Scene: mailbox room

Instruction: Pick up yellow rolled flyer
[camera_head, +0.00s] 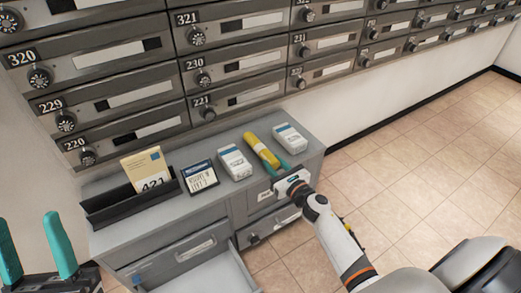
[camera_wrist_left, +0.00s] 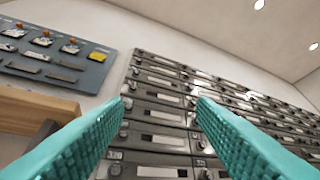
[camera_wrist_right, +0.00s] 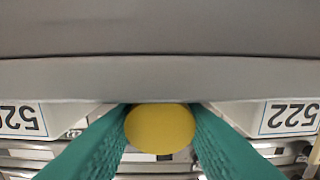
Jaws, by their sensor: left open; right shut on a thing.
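The yellow rolled flyer (camera_head: 262,149) lies on top of the grey cabinet (camera_head: 228,200), between two white bundles. My right gripper (camera_head: 281,170) is at its near end, and its teal fingers are shut on it. In the right wrist view the round yellow end of the flyer (camera_wrist_right: 160,128) sits between the two fingers (camera_wrist_right: 160,140). The flyer appears to rest at or just above the cabinet top; I cannot tell whether it touches. My left gripper (camera_head: 40,250) is at the lower left, open and empty. In the left wrist view its fingers (camera_wrist_left: 160,115) are wide apart, facing mailboxes.
White bundles (camera_head: 234,162) and (camera_head: 290,137) flank the flyer closely. A dark-framed card (camera_head: 200,177) and a black holder (camera_head: 112,206) with a yellow "421" card (camera_head: 145,168) stand to the left. A drawer (camera_head: 205,276) is open below. Mailboxes (camera_head: 240,60) rise behind. The tiled floor at right is clear.

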